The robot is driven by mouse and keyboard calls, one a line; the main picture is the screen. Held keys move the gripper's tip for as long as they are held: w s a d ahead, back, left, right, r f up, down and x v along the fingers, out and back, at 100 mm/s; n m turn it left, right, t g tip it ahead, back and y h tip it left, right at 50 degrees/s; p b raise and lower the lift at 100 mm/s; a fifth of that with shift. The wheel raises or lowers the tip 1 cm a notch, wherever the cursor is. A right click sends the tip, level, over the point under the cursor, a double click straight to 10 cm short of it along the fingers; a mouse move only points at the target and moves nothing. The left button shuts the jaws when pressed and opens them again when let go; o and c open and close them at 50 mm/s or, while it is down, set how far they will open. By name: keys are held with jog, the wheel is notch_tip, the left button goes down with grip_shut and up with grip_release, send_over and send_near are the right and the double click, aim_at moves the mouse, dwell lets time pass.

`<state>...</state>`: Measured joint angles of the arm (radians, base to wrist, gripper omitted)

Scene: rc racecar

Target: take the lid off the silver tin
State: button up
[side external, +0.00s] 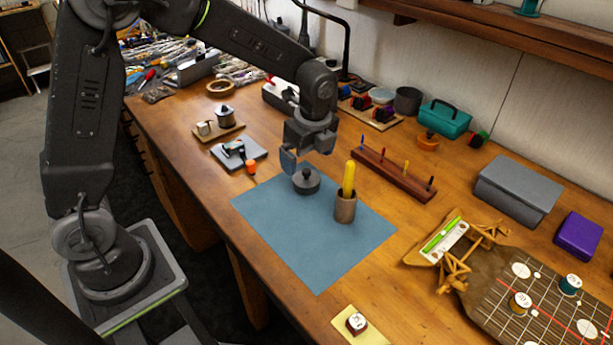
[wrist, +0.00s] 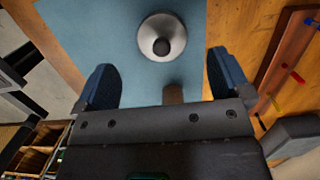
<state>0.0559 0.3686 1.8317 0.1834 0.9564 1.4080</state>
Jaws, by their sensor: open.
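The silver tin (side external: 306,184) stands upright on the blue mat, with a dark round knob on its top. In the wrist view, the tin (wrist: 153,48) is seen from above, beyond the fingertips and roughly centred between them. The seam between lid and body is too small to make out. My gripper (side external: 296,162) is open and empty, above and slightly left of the tin in the side view. Both blue fingers of my gripper (wrist: 160,72) show in the wrist view, wide apart and not around the tin.
A brown cup (side external: 345,210) holding a yellow item stands close right of the tin. A wooden rack (side external: 393,175) with coloured pegs lies behind it. A grey plate (side external: 258,160) and an orange piece (side external: 250,168) are to the left. The front of the blue mat (side external: 310,250) is clear.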

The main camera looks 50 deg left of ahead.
aim_at(307, 170)
jog(key=f, duration=0.5)
jog(key=shift+a, duration=0.25)
jog(key=shift+r, duration=0.1)
jog(key=shift+c, duration=0.4)
jog(key=c, duration=0.9)
